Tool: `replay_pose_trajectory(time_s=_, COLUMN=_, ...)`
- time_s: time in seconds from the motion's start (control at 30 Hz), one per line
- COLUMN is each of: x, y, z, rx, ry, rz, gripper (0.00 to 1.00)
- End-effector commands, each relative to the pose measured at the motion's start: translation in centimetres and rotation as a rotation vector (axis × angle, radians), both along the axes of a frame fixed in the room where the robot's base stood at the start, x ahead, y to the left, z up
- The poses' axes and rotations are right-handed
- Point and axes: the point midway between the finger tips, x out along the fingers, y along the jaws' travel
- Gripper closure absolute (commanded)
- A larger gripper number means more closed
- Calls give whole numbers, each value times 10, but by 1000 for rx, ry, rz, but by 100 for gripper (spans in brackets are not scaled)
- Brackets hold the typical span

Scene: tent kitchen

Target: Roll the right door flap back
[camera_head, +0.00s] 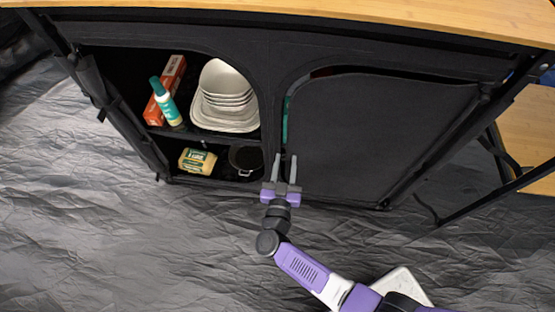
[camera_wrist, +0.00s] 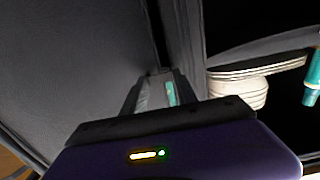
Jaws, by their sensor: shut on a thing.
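The right door flap (camera_head: 378,135) is a dark grey fabric panel hanging over the right opening of the black camping cupboard. It covers nearly all of that opening, with a narrow gap along its left edge and top. My gripper (camera_head: 284,160) is at the lower left edge of the flap, its fingers pointing up. It is shut on the flap's edge. In the wrist view the flap (camera_wrist: 75,60) fills the left side, and my gripper (camera_wrist: 158,80) is at its edge. The exact pinch of fabric between the fingers is hard to see.
The left compartment is open. It holds stacked white bowls (camera_head: 226,97), a teal-capped bottle (camera_head: 167,105), a red box (camera_head: 172,78), a yellow package (camera_head: 197,160) and a dark pan (camera_head: 246,158). A wooden top (camera_head: 330,12) overhangs above. The grey floor (camera_head: 110,240) in front is clear.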

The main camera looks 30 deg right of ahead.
Motion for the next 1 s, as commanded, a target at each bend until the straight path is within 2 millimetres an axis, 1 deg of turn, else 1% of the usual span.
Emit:
replay_pose_trajectory(time_s=0.03, x=-10, y=-12, z=3, rx=-3, ry=7, rz=-2, gripper=100)
replay_pose_trajectory(time_s=0.17, x=-34, y=-44, z=4, rx=-4, ry=9, rz=-6, gripper=100)
replay_pose_trajectory(time_s=0.2, x=-42, y=-55, z=4, rx=-4, ry=9, rz=-8, gripper=100)
replay_pose_trajectory(time_s=0.6, x=-125, y=-168, z=-2, rx=-3, ry=7, rz=-9, gripper=100)
replay_pose_trajectory(time_s=0.8, x=-156, y=-211, z=-4, rx=-3, ry=7, rz=-6, gripper=100)
replay_pose_trajectory(time_s=1.0, x=-175, y=-239, z=-3, rx=-2, ry=5, rz=-5, gripper=100)
